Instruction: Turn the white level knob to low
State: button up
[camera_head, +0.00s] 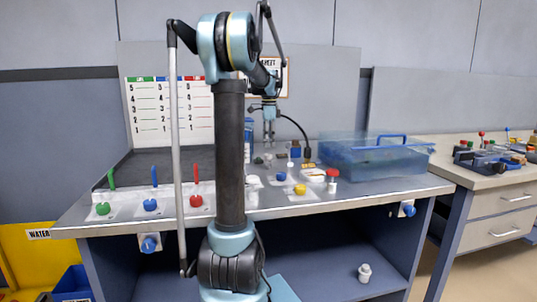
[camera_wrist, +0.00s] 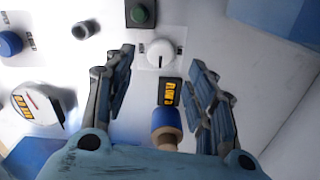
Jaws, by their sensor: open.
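The white knob (camera_wrist: 160,51) shows in the wrist view on a pale plate, between and slightly beyond my fingertips. A short dark mark on it points toward the bottom of that picture. The lettering around it is too small to read. My gripper (camera_wrist: 163,63) is open, with one finger to each side of the knob's line and nothing held. In the head view my gripper (camera_head: 269,138) points down over the back middle of the bench; I cannot make out the white knob there.
A green button (camera_wrist: 141,13), a yellow-lettered display (camera_wrist: 169,92) and a blue-topped wooden piece (camera_wrist: 167,122) surround the knob. A gauge (camera_wrist: 38,104) is at left. A clear blue tank (camera_head: 375,157) stands right of my gripper; several coloured valves line the bench's front.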

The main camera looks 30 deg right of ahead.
aim_at(269, 154)
jog(key=shift+f, duration=2.85)
jog(key=c, duration=1.1)
jog(key=shift+o, duration=0.2)
jog(key=shift+d, duration=0.25)
jog(key=shift+a+n, duration=0.25)
jog(key=shift+n, duration=0.05)
